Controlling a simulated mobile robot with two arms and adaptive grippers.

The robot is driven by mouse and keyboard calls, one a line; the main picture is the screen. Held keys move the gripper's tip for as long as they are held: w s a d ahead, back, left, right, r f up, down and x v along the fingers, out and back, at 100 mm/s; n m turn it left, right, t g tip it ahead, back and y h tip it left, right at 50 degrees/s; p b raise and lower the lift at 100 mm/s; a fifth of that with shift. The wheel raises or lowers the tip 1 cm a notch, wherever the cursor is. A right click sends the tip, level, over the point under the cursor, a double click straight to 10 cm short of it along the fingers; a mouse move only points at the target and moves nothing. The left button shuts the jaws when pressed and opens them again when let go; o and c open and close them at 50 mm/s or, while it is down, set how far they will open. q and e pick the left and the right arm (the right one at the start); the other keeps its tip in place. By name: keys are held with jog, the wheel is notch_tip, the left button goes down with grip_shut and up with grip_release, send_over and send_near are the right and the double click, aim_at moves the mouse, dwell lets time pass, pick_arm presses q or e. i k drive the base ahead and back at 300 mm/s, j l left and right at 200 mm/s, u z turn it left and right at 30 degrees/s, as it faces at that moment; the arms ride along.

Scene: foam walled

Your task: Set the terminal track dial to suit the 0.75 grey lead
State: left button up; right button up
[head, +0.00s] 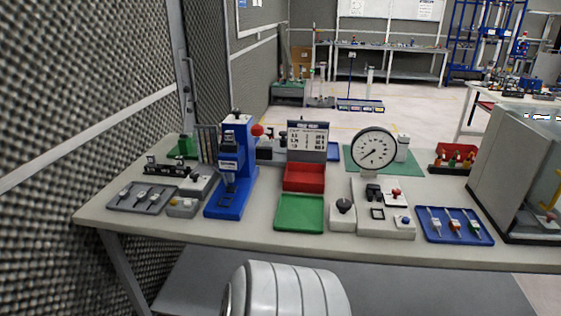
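A blue press (233,168) with a red ball knob (257,130) stands at the left of the bench. A black round knob (344,205) on a small pale box stands right of the green tray; I cannot tell which part is the terminal track dial. A small chart (307,138) with rows of figures stands behind the red bin; its text is too small to read surely. A blue tray (476,238) at right holds several small lead-like pieces, and a grey tray (120,204) at left holds several more. I cannot tell which is the 0.75 grey lead. Neither gripper shows.
A green tray (300,213) and a red bin (303,178) lie mid-bench. A white dial gauge (374,150) stands behind a pale fixture (399,231). A large grey cabinet (510,165) blocks the right end. A dark foam wall (75,110) rises at left. Bare bench shows along the front edge.

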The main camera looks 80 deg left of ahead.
aim_at(194, 175)
jog(key=u, duration=1.85)
jog(key=j+u, duration=0.15)
jog(key=u, duration=0.25)
jog(key=j+u, duration=0.15)
jog(key=u, duration=0.3)
jog(key=i+j+u, duration=0.1)
jog(key=u, duration=0.3)
jog(key=i+j+u, duration=0.1)
jog(key=u, duration=0.3)
jog(key=i+j, duration=0.1)
jog(key=j+u, duration=0.05)
